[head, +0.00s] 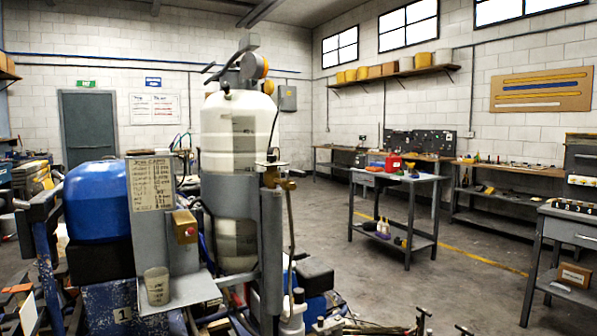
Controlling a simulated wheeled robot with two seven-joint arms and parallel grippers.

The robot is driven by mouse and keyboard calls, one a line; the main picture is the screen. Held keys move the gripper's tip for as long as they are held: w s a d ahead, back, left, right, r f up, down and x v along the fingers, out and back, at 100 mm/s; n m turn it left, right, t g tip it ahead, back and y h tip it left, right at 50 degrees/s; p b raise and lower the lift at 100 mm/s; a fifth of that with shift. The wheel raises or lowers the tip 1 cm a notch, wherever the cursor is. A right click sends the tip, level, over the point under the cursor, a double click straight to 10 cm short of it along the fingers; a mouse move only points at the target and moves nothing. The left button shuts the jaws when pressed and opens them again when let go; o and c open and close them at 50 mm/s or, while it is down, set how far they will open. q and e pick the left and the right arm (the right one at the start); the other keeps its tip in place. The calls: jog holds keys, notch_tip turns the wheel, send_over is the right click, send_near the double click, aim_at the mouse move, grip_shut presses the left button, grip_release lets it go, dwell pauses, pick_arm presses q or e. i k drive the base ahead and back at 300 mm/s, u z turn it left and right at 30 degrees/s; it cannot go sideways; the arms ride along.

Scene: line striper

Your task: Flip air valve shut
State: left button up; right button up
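The line striper stands close in front of me, with a tall translucent white tank (238,135) in a grey holder and a blue rounded cover (96,200) to its left. A brass valve-like fitting (279,181) sits at the right side of the tank, above a grey upright post, with a small flat piece on top (270,163). I cannot tell for sure that this is the air valve, nor whether it is open or shut. Neither of my grippers shows in the head view.
A grey panel with a written card (152,184) and a small brass-coloured box with a red button (185,226) stand left of the tank. A cup (157,286) rests on a grey shelf below. A steel cart (397,180) stands behind on the right, with open floor around it.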

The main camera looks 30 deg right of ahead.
aim_at(292, 172)
jog(key=z, duration=0.5)
jog(key=i, duration=1)
jog(key=z, duration=0.65)
